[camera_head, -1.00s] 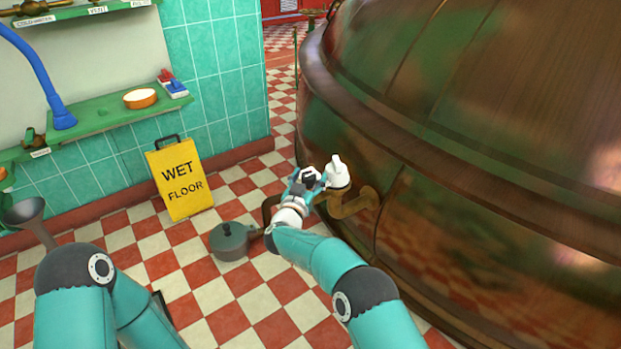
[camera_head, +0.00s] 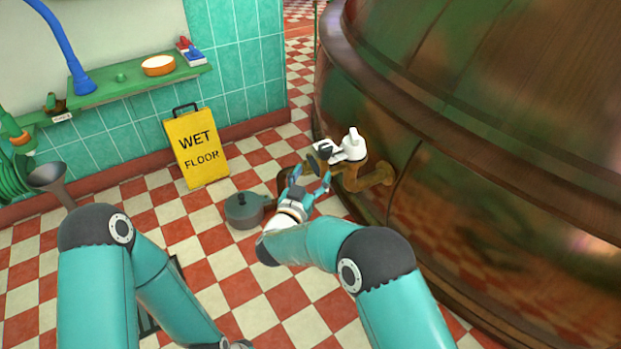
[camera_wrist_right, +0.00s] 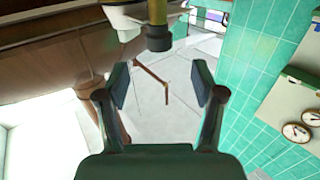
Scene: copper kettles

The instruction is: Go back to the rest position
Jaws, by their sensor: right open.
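My right gripper (camera_head: 311,176) is open and empty, just below and left of the white tap handle (camera_head: 353,147) on the copper kettle (camera_head: 440,150). A gap shows between the gripper and the handle. In the right wrist view the two dark pads of my right gripper (camera_wrist_right: 161,85) stand wide apart with nothing between them. A white fitting with a dark round end (camera_wrist_right: 158,38) hangs at the top of that view, beyond the pads. My left arm (camera_head: 160,280) is bent at the lower left; its gripper is outside the picture.
A green-grey pot (camera_head: 244,209) stands on the checkered floor left of my right gripper. A yellow wet floor sign (camera_head: 198,150) leans by the tiled wall. A brown pipe (camera_head: 372,180) sticks out of the kettle. A green shelf (camera_head: 130,84) holds a round orange-rimmed dish (camera_head: 158,66).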

